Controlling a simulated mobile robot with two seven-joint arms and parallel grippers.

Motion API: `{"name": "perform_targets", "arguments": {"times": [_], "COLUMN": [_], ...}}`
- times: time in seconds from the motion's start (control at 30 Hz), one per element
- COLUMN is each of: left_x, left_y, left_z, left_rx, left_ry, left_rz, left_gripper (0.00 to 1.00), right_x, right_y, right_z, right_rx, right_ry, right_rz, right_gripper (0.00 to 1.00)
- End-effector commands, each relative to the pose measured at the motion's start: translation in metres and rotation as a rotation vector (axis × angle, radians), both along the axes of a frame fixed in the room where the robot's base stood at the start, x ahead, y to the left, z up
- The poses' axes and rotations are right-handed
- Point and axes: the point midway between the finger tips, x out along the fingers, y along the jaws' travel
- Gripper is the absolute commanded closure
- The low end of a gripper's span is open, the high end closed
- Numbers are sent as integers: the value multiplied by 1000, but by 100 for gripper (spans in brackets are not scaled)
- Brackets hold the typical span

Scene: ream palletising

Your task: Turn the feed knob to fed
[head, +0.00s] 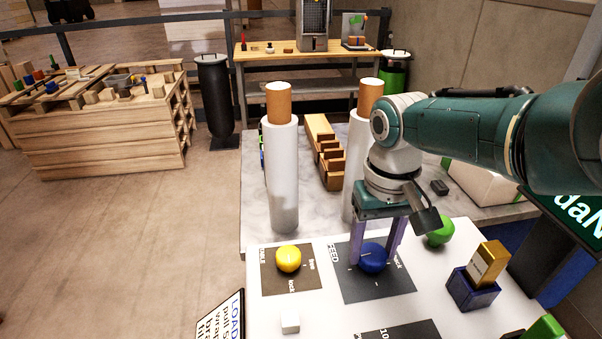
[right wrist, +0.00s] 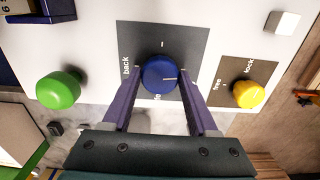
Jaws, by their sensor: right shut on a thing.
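The blue feed knob (head: 373,257) sits on a dark plate (head: 400,284) marked FEED on the white panel. My right gripper (head: 376,258) comes down over it from above, one finger on each side, shut on it. In the right wrist view the blue knob (right wrist: 160,75) lies between the two purple fingers (right wrist: 161,78). A pale line on its top points right, away from the word "back" at the left of the plate. Another word below the knob is partly hidden. My left gripper is not in view.
A yellow knob (head: 288,259) on its own dark plate and a green knob (head: 440,231) flank the feed knob. A white block (head: 290,322) and a gold-and-blue block (head: 473,287) stand nearer. Tall white rolls (head: 282,180) stand behind the panel.

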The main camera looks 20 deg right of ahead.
Motion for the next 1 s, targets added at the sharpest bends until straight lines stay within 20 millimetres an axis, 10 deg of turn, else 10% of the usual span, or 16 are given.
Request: {"name": "perform_targets", "arguments": {"times": [1.0], "left_x": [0], "left_y": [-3], "left_z": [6], "left_rx": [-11], "left_ry": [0], "left_rz": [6], "left_gripper": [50], "right_x": [0], "right_y": [2], "right_z": [2], "right_rx": [4], "right_ry": [5], "right_rz": [-965], "right_gripper": [96]}}
